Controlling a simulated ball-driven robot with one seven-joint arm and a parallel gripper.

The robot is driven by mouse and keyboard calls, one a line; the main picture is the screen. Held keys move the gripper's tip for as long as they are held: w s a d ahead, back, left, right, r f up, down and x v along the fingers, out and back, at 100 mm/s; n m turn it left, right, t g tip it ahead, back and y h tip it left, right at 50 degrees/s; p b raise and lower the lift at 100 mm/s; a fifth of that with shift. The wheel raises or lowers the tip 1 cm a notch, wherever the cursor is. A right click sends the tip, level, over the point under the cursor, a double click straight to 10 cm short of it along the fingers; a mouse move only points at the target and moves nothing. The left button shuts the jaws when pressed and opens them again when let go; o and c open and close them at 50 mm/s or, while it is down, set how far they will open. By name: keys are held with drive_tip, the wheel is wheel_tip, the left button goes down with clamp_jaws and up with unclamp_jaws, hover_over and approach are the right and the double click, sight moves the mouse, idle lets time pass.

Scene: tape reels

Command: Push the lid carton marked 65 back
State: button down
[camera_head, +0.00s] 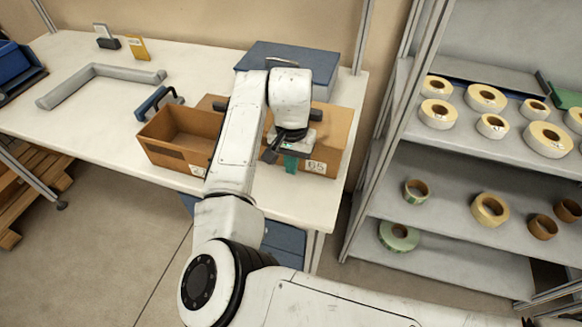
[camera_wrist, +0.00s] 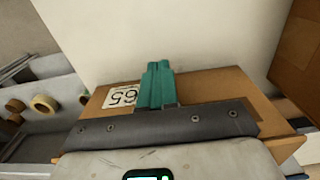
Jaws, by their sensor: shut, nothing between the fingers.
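The lid carton marked 65 (camera_head: 339,135) is a brown box on the white table, right of the open carton, with its white 65 label on the front face. My arm hides part of it. In the wrist view the carton (camera_wrist: 215,84) shows behind my fingers, with its label (camera_wrist: 121,96) upside down to their left. My gripper (camera_head: 290,166) has teal fingers, shut and empty, pointing down at the carton's front side. The fingers also show in the wrist view (camera_wrist: 158,84). I cannot tell whether they touch the carton.
An open brown carton (camera_head: 165,157) stands left of my arm. A blue-grey box (camera_head: 305,58) is behind the lid carton. A shelf rack (camera_head: 470,145) with several tape reels stands to the right. The table's left front (camera_head: 90,120) has bare room.

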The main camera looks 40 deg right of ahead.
drive_tip(key=shift+w+d+f, duration=0.1)
drive_tip(key=shift+w+d, duration=0.55)
drive_tip(key=shift+d, duration=0.3)
drive_tip(key=shift+w+d, duration=0.65)
drive_tip(key=shift+d, duration=0.25)
drive_tip(key=shift+w+d+f, duration=0.1)
drive_tip(key=shift+w+d, duration=0.55)
drive_tip(key=shift+d, duration=0.3)
drive_tip(key=shift+s+a+r+p, duration=0.15)
drive_tip(key=shift+s+a+p, duration=0.35)
drive_tip(key=shift+a+p, duration=0.15)
drive_tip(key=shift+s+a+p, duration=0.75)
drive_tip(key=shift+a+p, duration=0.05)
drive_tip(key=shift+a, duration=0.25)
wheel_tip(320, 180, up, 10)
drive_tip(key=p, duration=0.9)
drive_tip(key=shift+w+r+p, duration=0.1)
drive_tip(key=shift+p, duration=0.2)
drive_tip(key=shift+d, duration=0.1)
